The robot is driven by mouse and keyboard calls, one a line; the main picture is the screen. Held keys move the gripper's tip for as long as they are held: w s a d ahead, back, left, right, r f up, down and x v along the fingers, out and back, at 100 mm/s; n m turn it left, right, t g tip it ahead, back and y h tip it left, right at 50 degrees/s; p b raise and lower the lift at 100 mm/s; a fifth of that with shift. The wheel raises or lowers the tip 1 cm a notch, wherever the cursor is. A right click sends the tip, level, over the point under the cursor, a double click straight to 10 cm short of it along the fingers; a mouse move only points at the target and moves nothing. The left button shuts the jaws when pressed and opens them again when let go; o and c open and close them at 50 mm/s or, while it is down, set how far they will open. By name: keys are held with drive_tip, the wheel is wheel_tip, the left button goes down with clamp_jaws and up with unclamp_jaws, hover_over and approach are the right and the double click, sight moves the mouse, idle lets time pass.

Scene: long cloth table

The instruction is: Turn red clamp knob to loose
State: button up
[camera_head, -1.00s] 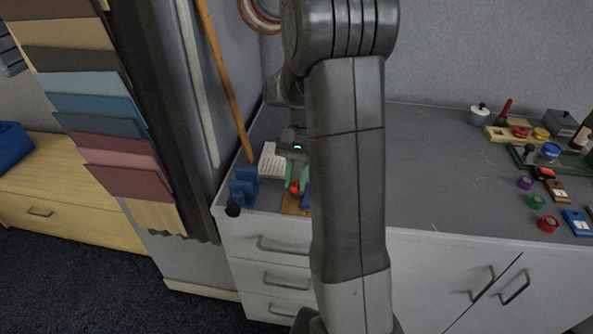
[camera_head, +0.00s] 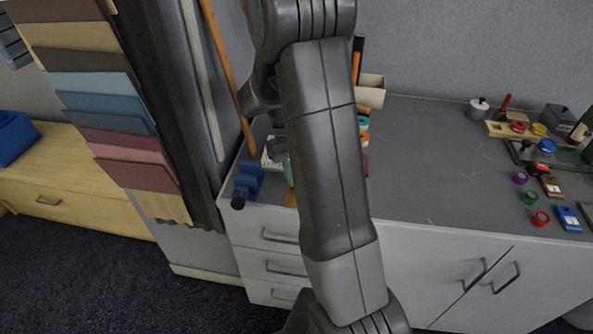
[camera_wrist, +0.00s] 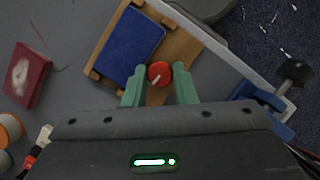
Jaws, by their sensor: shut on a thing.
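The red clamp knob (camera_wrist: 159,73), round with a pale pointer mark, sits on a wooden board (camera_wrist: 188,45) beside a blue pad (camera_wrist: 128,47). The pointer slants toward the lower left in the wrist view. My gripper (camera_wrist: 160,80) has green fingers, one on each side of the knob, and is shut on it. In the head view my arm hides the knob and most of the board. Only a sliver of a green finger (camera_head: 289,173) shows there, at the left end of the table.
A blue vise (camera_head: 248,180) with a black handle end stands left of the board, close to the table edge. A dark red block (camera_wrist: 26,75) lies on the other side. A beige holder (camera_head: 370,91) stands behind my arm. The grey tabletop (camera_head: 430,150) is clear mid-table.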

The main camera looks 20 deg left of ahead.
drive_tip(key=shift+n, duration=0.6)
drive_tip(key=o, duration=1)
drive_tip(key=shift+a+r+t, duration=0.1)
drive_tip(key=shift+t, duration=0.2)
drive_tip(key=p+v, duration=0.1)
drive_tip(key=v, duration=1.2)
drive_tip(key=shift+w+a+r, duration=0.15)
drive_tip(key=shift+a+r, duration=0.1)
drive_tip(key=shift+f, duration=0.1)
